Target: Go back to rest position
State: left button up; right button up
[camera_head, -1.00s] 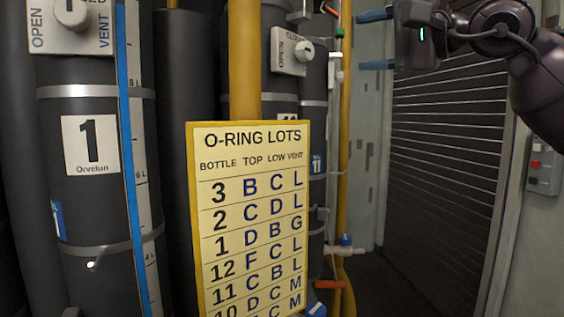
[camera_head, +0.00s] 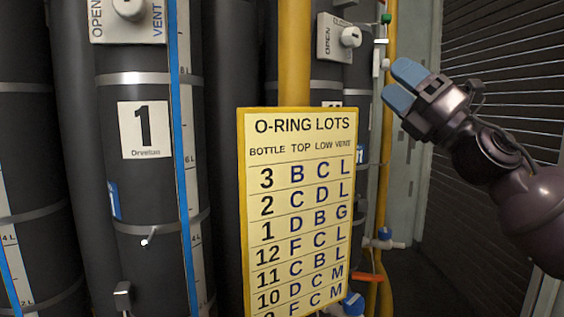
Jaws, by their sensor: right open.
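My right gripper (camera_head: 399,87) is at the upper right of the head view, with its arm coming in from the right. Its two blue fingers are apart, with nothing between them. It stands in front of the yellow pipe and the grey wall, to the right of the O-ring lots sign, touching nothing that I can see. My left gripper is not in view.
The yellow O-ring lots sign (camera_head: 300,200) stands in the middle. Dark bottle number 1 (camera_head: 140,185) is at the left, with a valve knob (camera_head: 130,8) above it. Another valve box (camera_head: 337,40) is behind the sign. A shutter door (camera_head: 495,90) is at the right.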

jog(key=w+d+f+m+t+h, duration=0.25)
jog(key=f+m+h, duration=0.35)
jog(key=f+m, duration=0.5)
jog(key=w+d+f+m+t+h, duration=0.25)
jog(key=f+m+t+h, duration=0.2)
jog(key=f+m, duration=0.6)
jog(key=s+d+f+m+g+h, duration=0.1)
jog(key=s+f+m+g+h, duration=0.2)
jog(key=f, duration=0.7)
jog(key=f+m+h, duration=0.3)
jog(key=f+m, duration=0.1)
jog(key=f, duration=0.6)
jog(key=s+d+f+m+g+h, duration=0.1)
jog(key=s+f+m+g, duration=0.15)
jog(key=s+f, duration=0.5)
jog(key=s+d+f+m+g+h, duration=0.1)
jog(key=s+f+m, duration=0.25)
jog(key=f, duration=0.65)
jog(key=s+f+m+g+h, duration=0.1)
jog(key=s+f+g, duration=0.1)
jog(key=s+f, duration=0.5)
jog(key=s+f+m+g+h, duration=0.1)
jog(key=s+f+m+g, duration=0.1)
jog(key=s+f, duration=0.5)
jog(key=s+d, duration=0.1)
jog(key=s, duration=0.4)
jog(key=shift+s, duration=0.25)
jog(key=shift+m+h, duration=0.25)
jog(key=shift+a+r, duration=0.1)
